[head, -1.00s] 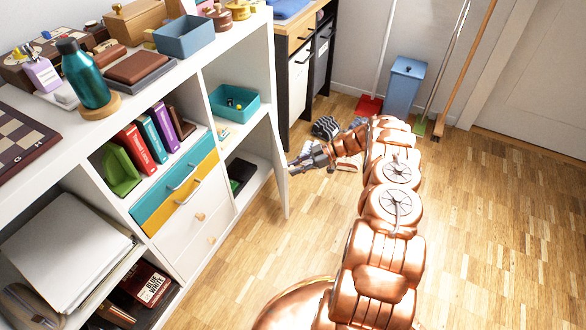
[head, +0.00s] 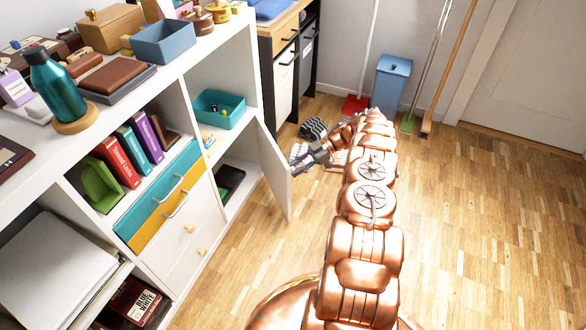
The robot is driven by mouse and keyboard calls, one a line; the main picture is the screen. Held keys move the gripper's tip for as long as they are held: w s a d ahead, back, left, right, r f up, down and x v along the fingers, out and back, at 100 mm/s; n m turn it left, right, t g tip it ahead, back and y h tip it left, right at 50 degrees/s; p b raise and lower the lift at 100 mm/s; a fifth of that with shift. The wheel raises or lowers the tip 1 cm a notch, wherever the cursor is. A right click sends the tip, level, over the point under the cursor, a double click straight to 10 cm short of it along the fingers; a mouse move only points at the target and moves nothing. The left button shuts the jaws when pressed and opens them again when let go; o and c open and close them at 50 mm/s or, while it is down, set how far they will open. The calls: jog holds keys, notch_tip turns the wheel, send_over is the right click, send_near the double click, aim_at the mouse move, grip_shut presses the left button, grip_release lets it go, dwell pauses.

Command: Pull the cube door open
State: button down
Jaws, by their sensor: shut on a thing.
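The white cube door (head: 274,168) belongs to the lower right compartment of the white shelf unit (head: 122,190). It stands part open, swung out from the shelf, and its inside face shows. My gripper (head: 301,160) is at the far side of the door, near its free edge. It is shut on the door's edge or handle; the door hides the exact contact. Inside the opened compartment (head: 240,203) lies a dark flat object with a green edge (head: 228,184).
A teal bin (head: 218,110) sits in the compartment above. Striped slippers (head: 312,129) lie on the floor behind my gripper. A blue bin (head: 391,86) and brooms stand by the back wall. The wooden floor at right (head: 480,220) is clear.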

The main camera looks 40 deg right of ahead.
jog(key=shift+s+d, duration=0.1)
jog(key=c, duration=0.9)
grip_release()
jog(key=shift+r, duration=0.2)
notch_tip(320, 180, up, 10)
jog(key=shift+f, duration=0.2)
